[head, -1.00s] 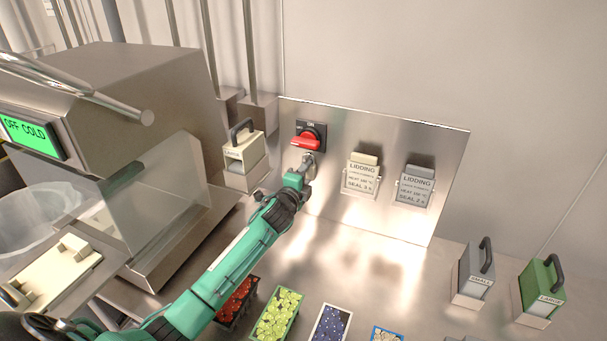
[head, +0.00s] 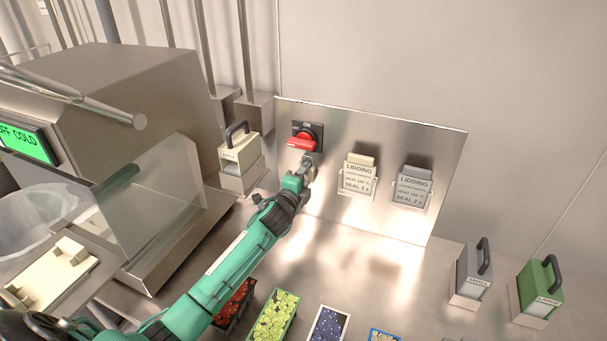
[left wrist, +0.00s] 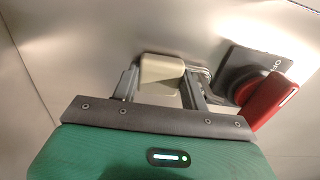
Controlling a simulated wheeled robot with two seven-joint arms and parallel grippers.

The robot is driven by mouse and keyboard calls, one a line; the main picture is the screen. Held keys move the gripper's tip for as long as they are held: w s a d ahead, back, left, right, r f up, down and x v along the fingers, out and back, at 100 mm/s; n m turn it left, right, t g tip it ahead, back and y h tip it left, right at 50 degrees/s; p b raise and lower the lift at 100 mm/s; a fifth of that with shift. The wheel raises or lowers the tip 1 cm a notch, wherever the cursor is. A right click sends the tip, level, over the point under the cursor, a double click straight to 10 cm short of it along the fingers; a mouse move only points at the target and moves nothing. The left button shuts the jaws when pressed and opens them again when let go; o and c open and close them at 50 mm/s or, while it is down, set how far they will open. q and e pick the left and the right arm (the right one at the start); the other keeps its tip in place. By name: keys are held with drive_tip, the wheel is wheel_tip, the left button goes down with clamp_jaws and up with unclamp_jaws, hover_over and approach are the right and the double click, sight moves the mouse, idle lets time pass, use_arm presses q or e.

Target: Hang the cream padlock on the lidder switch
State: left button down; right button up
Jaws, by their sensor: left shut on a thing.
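The lidder switch (head: 304,138) is a red handle on a dark plate on the steel wall panel. It also shows at the right of the left wrist view (left wrist: 268,98). My left gripper (head: 306,168) is just below the switch in the head view. In the left wrist view its fingers (left wrist: 163,90) are shut on the cream padlock (left wrist: 162,70). The padlock's thin metal shackle (left wrist: 203,72) points toward the switch's dark plate. I cannot tell whether the shackle passes through the switch. In the head view the gripper mostly hides the padlock. My right gripper is not in view.
Two lidding cards in holders, cream (head: 358,174) and grey (head: 412,187), are right of the switch. A cream handled block (head: 240,158) stands left of it, by the machine (head: 135,85). Grey (head: 474,276) and green (head: 538,291) blocks stand at right. Fruit punnets (head: 275,315) line the front.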

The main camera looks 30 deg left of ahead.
use_arm(q)
drive_tip(key=shift+s+d+f, duration=0.2)
drive_tip(key=shift+s+f, duration=0.2)
drive_tip(key=shift+f, duration=0.4)
drive_tip(key=c, duration=0.7)
unclamp_jaws()
drive_tip(key=shift+c, duration=0.2)
drive_tip(key=shift+o, duration=0.4)
drive_tip(key=shift+a, duration=0.1)
drive_tip(key=shift+w+r, duration=0.1)
drive_tip(key=shift+r, duration=0.15)
drive_tip(key=shift+a, duration=0.1)
drive_tip(key=shift+r, duration=0.1)
drive_tip(key=s+b, duration=0.1)
drive_tip(key=s, duration=1.3)
drive_tip(key=shift+d, duration=0.35)
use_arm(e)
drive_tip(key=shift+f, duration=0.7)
